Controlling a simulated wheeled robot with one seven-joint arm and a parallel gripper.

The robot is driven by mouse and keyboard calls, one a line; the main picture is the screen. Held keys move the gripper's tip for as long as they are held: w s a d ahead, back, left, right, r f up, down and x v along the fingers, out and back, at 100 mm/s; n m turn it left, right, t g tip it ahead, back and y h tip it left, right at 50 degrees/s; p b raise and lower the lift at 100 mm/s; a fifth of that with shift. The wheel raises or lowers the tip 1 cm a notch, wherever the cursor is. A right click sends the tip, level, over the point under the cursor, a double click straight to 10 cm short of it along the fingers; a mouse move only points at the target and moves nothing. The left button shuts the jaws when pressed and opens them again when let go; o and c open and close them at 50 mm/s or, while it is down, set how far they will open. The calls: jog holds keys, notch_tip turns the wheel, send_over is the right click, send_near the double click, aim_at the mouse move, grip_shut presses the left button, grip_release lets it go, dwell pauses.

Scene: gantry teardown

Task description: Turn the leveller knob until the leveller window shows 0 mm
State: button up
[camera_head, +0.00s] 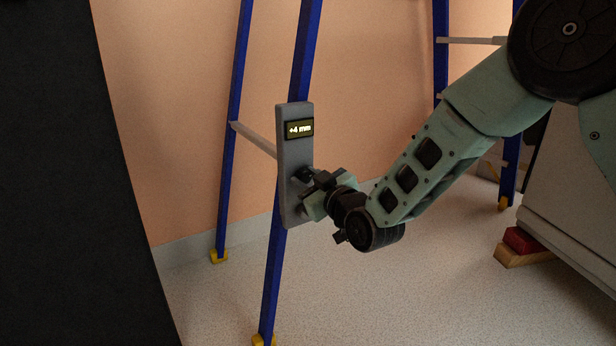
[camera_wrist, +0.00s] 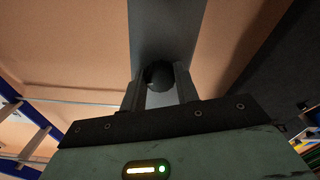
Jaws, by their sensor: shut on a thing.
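The leveller is a grey upright plate (camera_head: 294,160) fixed on a blue gantry leg. Its window (camera_head: 299,129) near the top reads +4 mm. My gripper (camera_head: 304,186) is at the lower part of the plate and hides the knob in the head view. In the wrist view the dark round knob (camera_wrist: 159,74) sits between the two fingers of my gripper (camera_wrist: 160,88), which are shut on it. The plate (camera_wrist: 166,30) runs upward behind the knob.
Blue gantry legs (camera_head: 234,120) with yellow feet (camera_head: 219,256) and pale crossbars stand around the plate. A large dark panel (camera_head: 110,200) fills the left. Red and wooden blocks (camera_head: 522,240) lie at the right by a pale cabinet (camera_head: 570,210). Open floor (camera_head: 400,300) lies in front.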

jog(key=m+p, duration=0.1)
jog(key=m, duration=0.3)
jog(key=shift+m, duration=0.4)
jog(key=m+p, duration=0.2)
jog(key=m, duration=0.2)
jog(key=shift+m, duration=0.3)
jog(key=m+p, duration=0.1)
jog(key=m, duration=0.3)
jog(key=shift+p, duration=0.3)
jog(key=shift+s+m+p, duration=0.1)
jog(key=shift+m+p, duration=0.55)
jog(key=shift+m, duration=1.45)
jog(key=o, duration=1)
jog(key=p+v, duration=0.4)
jog(key=v, duration=1.3)
jog(key=shift+s+d, duration=0.15)
